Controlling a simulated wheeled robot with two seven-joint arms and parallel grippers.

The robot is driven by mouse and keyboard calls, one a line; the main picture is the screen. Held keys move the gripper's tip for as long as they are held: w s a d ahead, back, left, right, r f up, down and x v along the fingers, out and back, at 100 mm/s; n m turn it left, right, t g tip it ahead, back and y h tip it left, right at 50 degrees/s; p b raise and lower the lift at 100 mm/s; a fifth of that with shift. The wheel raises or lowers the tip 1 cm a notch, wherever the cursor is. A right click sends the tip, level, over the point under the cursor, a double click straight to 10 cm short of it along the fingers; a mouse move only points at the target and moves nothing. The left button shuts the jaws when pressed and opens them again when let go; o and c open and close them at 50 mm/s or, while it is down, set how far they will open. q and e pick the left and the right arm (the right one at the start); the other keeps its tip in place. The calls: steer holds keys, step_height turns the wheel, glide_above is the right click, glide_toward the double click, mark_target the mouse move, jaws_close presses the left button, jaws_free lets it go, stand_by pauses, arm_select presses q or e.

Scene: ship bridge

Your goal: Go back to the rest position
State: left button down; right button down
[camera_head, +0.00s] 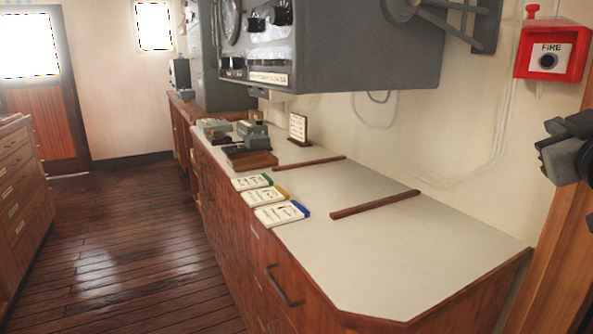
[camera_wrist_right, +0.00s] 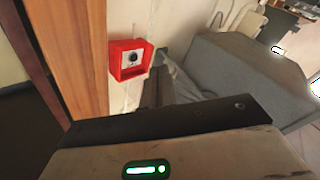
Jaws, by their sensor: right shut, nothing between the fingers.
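My right gripper (camera_head: 556,152) is at the right edge of the head view, dark grey. It is shut and empty, raised in front of the wall below the red fire alarm box (camera_head: 548,62). The box has a "FIRE" label, a dark round button and a red knob on top. In the right wrist view the box (camera_wrist_right: 128,59) is at the upper left, apart from the gripper. My left gripper is not in view.
A white-topped wooden counter (camera_head: 420,250) has labelled cards (camera_head: 280,214), wooden strips and small devices on it. A large grey console (camera_head: 350,50) hangs above. Wooden drawers (camera_head: 22,180) stand at left; the plank floor (camera_head: 120,240) between is clear.

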steer(key=s+a+f+g+y, duration=0.1)
steer(key=s+a+f+g, duration=0.15)
steer(key=f, duration=0.65)
steer(key=s+a+f+g+y, duration=0.15)
steer(key=a+f, duration=0.25)
steer(key=f, duration=0.6)
steer(key=s+a+f+g+y, duration=0.1)
steer(key=s+a+f+g, duration=0.15)
steer(key=f, duration=0.65)
steer(key=s+a+f+g+y, duration=0.1)
steer(key=s+a+f+g, duration=0.35)
steer(key=s+f, duration=0.45)
steer(key=s+a+f+g+y, duration=0.1)
steer(key=s+a+f+g, duration=0.35)
steer(key=s+f, duration=0.55)
steer(key=w+a+r+t+y+p, duration=0.2)
steer(key=w+a+t+y+p, duration=0.1)
steer(key=a+t, duration=0.3)
steer(key=shift+w+a+t+y, duration=0.25)
steer(key=shift+w+t+y, duration=0.1)
steer(key=shift+w+t, duration=0.55)
steer(key=shift+s, duration=0.15)
